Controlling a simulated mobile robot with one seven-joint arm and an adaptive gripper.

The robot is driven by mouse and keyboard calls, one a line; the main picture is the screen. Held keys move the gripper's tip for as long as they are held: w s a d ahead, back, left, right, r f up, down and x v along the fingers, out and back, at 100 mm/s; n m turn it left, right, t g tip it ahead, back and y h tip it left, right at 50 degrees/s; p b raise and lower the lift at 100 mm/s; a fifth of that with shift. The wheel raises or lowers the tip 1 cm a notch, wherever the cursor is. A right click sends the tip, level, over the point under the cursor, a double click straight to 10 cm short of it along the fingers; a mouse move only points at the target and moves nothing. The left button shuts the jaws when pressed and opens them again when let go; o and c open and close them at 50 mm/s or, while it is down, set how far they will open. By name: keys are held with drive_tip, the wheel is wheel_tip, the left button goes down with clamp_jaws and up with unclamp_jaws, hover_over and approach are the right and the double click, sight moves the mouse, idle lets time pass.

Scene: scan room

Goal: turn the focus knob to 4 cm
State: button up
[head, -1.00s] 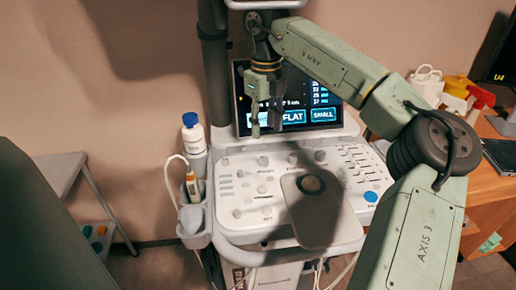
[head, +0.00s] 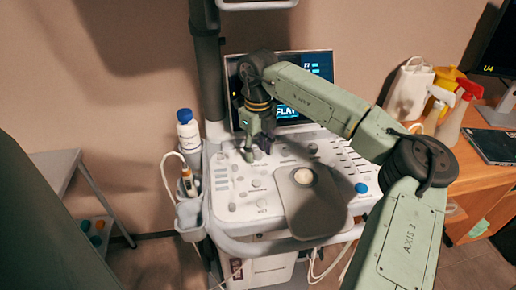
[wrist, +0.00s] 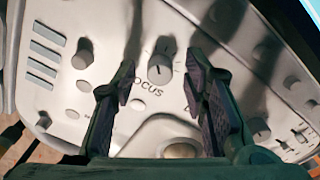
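The focus knob (wrist: 160,68) is a grey cylinder with a dark pointer line, on the pale console panel (wrist: 60,105) in the wrist view. The letters "OCUS" show just below it, and short tick marks stand around it. My gripper (wrist: 160,88) is open, with one dark-padded finger left of the knob and one right, neither seen touching it. In the head view my gripper (head: 256,152) points down close over the upper part of the console; the focus knob cannot be made out there. The numbers of the scale are not readable.
Other knobs stand near, one at left (wrist: 82,52) and one at right (wrist: 258,130) in the wrist view. The screen (head: 318,68) rises behind my gripper, partly hidden by my arm. A white bottle (head: 188,135) stands at the console's left side.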

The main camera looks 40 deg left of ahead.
clamp_jaws()
idle(0.5)
drive_tip(key=shift+f+m+b, duration=0.1)
drive_tip(key=shift+m+b, duration=1.05)
drive_tip(key=shift+m, duration=0.15)
drive_tip(key=shift+m+b, duration=0.9)
drive_tip(key=shift+m, duration=0.6)
drive_tip(key=shift+o, duration=0.5)
unclamp_jaws()
